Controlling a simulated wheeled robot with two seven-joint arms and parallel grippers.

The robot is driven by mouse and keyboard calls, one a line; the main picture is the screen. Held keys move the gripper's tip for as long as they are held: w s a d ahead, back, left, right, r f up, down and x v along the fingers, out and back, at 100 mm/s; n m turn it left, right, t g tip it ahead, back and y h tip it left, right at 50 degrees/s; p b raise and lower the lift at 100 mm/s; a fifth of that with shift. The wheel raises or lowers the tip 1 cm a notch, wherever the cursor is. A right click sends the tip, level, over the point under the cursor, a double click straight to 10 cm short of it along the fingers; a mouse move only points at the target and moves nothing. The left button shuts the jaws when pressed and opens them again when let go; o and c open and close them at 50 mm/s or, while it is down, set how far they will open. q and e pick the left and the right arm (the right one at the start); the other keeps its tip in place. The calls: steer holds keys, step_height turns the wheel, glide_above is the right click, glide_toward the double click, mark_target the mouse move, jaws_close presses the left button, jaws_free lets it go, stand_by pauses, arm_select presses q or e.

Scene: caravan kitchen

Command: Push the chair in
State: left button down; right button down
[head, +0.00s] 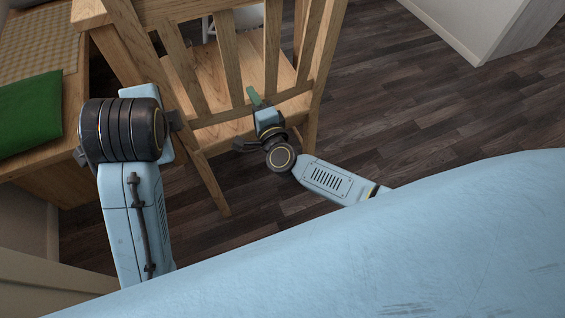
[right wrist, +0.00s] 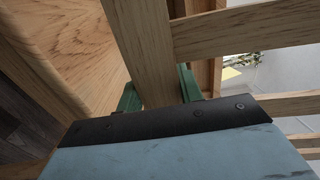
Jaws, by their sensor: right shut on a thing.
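The wooden chair (head: 234,67) stands ahead of me in the head view, its slatted back toward me and its seat beyond the slats. My right gripper (head: 254,97) is low at the chair back. In the right wrist view its two green fingers lie on either side of an upright wooden bar (right wrist: 148,55) of the chair, and it is shut on that bar. My left gripper (head: 172,112) is by the left side of the chair back. Its fingers are hidden behind its own hand, so its opening cannot be seen.
A wooden piece of furniture (head: 72,120) with a checked top and a green cushion or cloth (head: 30,112) stands at the left, close to the chair. A pale wall or cabinet corner (head: 470,30) is at the upper right. Dark plank floor (head: 420,100) is clear right of the chair.

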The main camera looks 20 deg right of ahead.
steer(key=shift+s+d+f, duration=0.15)
steer(key=shift+s+f, duration=0.1)
steer(key=shift+f, duration=0.1)
steer(key=c, duration=1.1)
jaws_free()
steer(key=shift+s+d, duration=0.1)
steer(key=shift+o, duration=1.1)
steer(key=shift+r, duration=0.1)
steer(key=shift+o, duration=0.2)
steer(key=shift+r, duration=0.1)
